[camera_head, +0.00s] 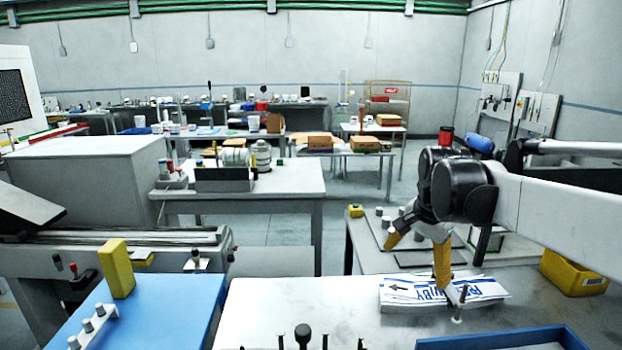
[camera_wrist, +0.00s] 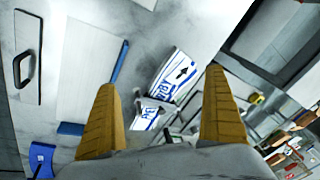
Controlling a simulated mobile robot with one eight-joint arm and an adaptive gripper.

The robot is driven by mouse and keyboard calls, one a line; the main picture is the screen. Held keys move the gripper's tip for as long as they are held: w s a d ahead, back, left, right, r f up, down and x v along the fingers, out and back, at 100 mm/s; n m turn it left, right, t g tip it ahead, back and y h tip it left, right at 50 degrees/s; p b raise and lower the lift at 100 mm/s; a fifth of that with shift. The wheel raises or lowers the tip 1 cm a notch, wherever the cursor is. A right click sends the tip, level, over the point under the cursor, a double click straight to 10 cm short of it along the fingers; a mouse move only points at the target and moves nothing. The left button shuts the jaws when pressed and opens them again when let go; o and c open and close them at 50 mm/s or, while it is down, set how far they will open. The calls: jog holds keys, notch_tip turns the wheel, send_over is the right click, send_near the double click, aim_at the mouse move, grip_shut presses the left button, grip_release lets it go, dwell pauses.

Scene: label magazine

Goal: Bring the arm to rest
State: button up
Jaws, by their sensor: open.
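My gripper (camera_head: 417,262) is open, with its two yellow fingers spread and pointing down above the right part of the white worktable. In the wrist view my gripper (camera_wrist: 162,82) shows nothing between its fingers. A stack of white labels (camera_head: 408,291) with blue lettering and a black arrow lies below and partly behind one finger in the head view. The labels (camera_wrist: 178,74) show between and beyond the fingertips in the wrist view. Whether a fingertip touches the labels cannot be told.
A blue board (camera_head: 150,315) with a yellow block (camera_head: 116,268) stands at the left. A yellow bin (camera_head: 573,272) is at the right, and a blue-edged tray (camera_head: 505,340) is at the front. Small pegs stand near the front edge. The table's middle (camera_head: 290,300) is clear.

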jog(key=s+a+f+n+t, duration=0.2)
jog(key=s+n, duration=0.3)
jog(key=s, duration=0.6)
jog(key=s+a+f+n+t, duration=0.2)
jog(key=s+f+n, duration=0.2)
jog(key=s, duration=0.8)
jog(key=shift+s+f+n, duration=0.15)
jog(key=shift+s+n, duration=0.15)
jog(key=shift+n, duration=0.2)
